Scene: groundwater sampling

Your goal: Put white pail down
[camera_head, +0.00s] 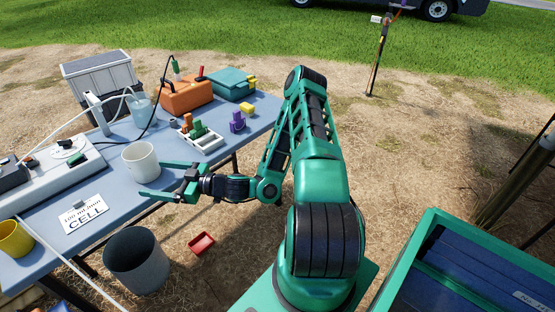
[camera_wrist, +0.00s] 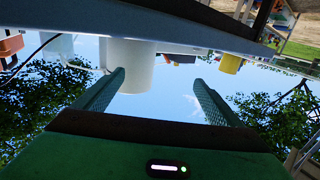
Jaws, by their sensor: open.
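The white pail (camera_head: 140,163) stands upright on the blue-grey table (camera_head: 111,175), near its front edge. My gripper (camera_head: 151,180) is open at the table's edge, its two green fingers pointing at the pail. In the head view the pail is just beyond the fingertips, nearer the upper finger. The wrist view is upside down. There the pail (camera_wrist: 130,65) shows beyond the gap between the fingers (camera_wrist: 158,78), towards the left one, with its base against the table. I cannot tell whether a finger touches it.
A "CELL" card (camera_head: 84,214) and a yellow cup (camera_head: 15,239) are on the table's near side. A white rack (camera_head: 201,138), purple item (camera_head: 237,122) and orange case (camera_head: 187,97) are farther back. A grey bin (camera_head: 136,260) and red tray (camera_head: 201,243) are on the ground.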

